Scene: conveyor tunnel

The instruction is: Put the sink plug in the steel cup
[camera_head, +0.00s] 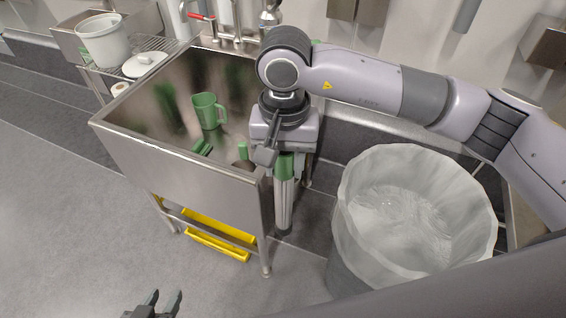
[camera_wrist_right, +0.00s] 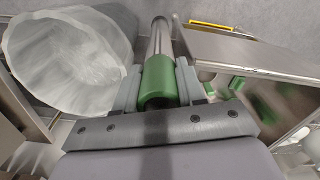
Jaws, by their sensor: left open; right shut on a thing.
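My right gripper (camera_head: 283,158) hangs at the front right corner of the sink. It is shut on the green end of a long steel tube (camera_head: 284,205), which points down outside the sink. In the right wrist view the green end (camera_wrist_right: 158,82) sits between the two fingers, with the steel tube (camera_wrist_right: 160,38) beyond it. This tube may be the sink plug; I cannot tell for sure. I cannot clearly make out a steel cup. My left gripper (camera_head: 163,297) is open and empty at the bottom edge, over the floor.
The steel sink (camera_head: 170,160) holds a green jug (camera_head: 208,110) and small green items (camera_head: 203,148). A lined bin (camera_head: 345,235) stands to its right. A yellow tray (camera_head: 215,242) is under the sink. A white pot (camera_head: 104,40) stands at back left. The front floor is clear.

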